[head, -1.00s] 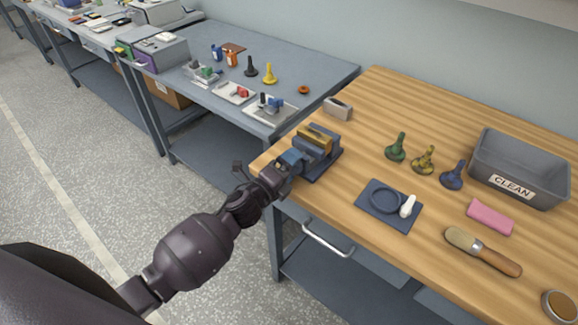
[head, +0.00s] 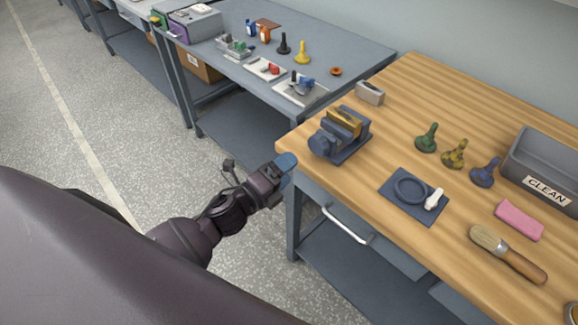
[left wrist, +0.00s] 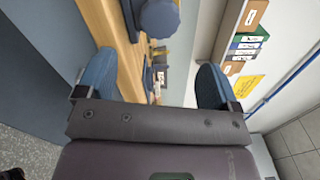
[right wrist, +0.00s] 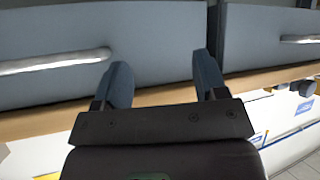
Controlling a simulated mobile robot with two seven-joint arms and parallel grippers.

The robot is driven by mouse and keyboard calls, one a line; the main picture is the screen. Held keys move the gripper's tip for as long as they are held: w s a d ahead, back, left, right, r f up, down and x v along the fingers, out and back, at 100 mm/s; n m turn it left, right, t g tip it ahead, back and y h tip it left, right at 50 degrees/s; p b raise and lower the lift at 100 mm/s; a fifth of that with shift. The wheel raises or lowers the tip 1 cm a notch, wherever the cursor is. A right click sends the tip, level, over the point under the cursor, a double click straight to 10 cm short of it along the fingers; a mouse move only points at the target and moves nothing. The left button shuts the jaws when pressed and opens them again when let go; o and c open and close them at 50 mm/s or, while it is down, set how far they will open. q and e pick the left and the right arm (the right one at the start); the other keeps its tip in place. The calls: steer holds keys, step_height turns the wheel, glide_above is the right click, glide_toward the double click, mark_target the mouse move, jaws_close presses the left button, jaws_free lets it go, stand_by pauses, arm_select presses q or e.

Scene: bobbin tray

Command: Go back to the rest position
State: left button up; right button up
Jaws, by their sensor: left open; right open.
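My left gripper (head: 287,165) is in front of the near left corner of the wooden bench (head: 400,110), apart from the vise (head: 340,135). In the left wrist view its two blue fingers (left wrist: 152,85) stand wide apart with nothing between them. The blue vise's rounded end (left wrist: 160,18) shows beyond them. My right gripper (right wrist: 158,82) shows only in the right wrist view. It is open and empty, facing the bench's grey drawer fronts (right wrist: 50,60).
The bench holds a dark blue mat (head: 420,208) with a ring, several small bobbin-like pieces, a pink block (head: 519,220), a brush (head: 508,254) and a grey CLEAN bin (head: 550,155). A grey table (head: 350,60) stands behind. Open floor lies left.

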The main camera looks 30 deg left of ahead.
steer(key=shift+w+a+r, duration=0.1)
steer(key=shift+w+r, duration=0.1)
steer(key=shift+w, duration=0.2)
